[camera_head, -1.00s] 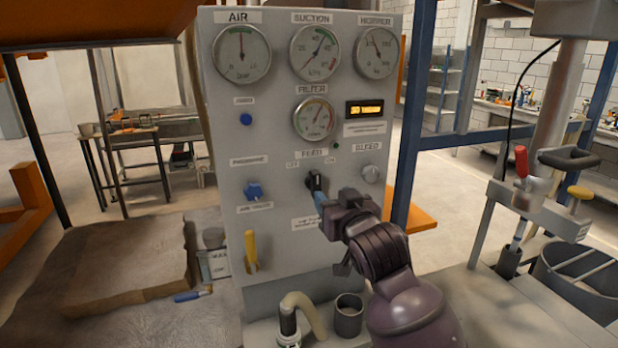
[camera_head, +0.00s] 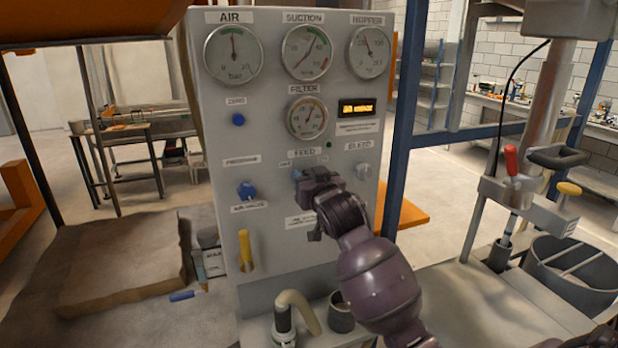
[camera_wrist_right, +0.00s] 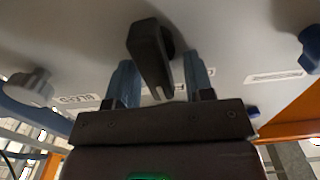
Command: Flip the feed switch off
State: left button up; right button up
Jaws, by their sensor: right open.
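The feed switch is a dark lever (camera_wrist_right: 150,55) on the grey control panel (camera_head: 215,150), below the FEED label (camera_head: 305,153). In the right wrist view the lever stands between the two blue fingertips of my right gripper (camera_wrist_right: 158,75). The fingers are apart, with a visible gap on both sides of the lever. In the head view my right gripper (camera_head: 303,180) is in front of the panel and covers most of the switch, so which way the lever points is hard to tell there. My left gripper is not in view.
Close by on the panel are the bleed knob (camera_head: 363,171), the blue air knob (camera_head: 246,190) and a yellow handle (camera_head: 245,247). Gauges fill the panel's top. A hose (camera_head: 298,305) and a grey cup (camera_head: 341,313) stand below. A blue post (camera_head: 404,115) rises right of the panel.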

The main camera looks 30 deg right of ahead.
jog(key=c, duration=0.7)
jog(key=shift+o, duration=0.2)
jog(key=shift+n, duration=0.4)
jog(key=shift+w+a+f+n, duration=0.1)
jog(key=shift+a+n, duration=0.05)
jog(key=shift+n, duration=0.75)
jog(key=shift+s+a+f+n, duration=0.1)
jog(key=shift+a+n, duration=0.1)
jog(key=shift+n, duration=0.7)
jog(key=shift+w+a+f+n, duration=0.1)
jog(key=shift+a+n, duration=0.05)
jog(key=shift+n, duration=0.75)
jog(key=o, duration=0.7)
jog(key=shift+c, duration=0.2)
jog(key=shift+r, duration=0.1)
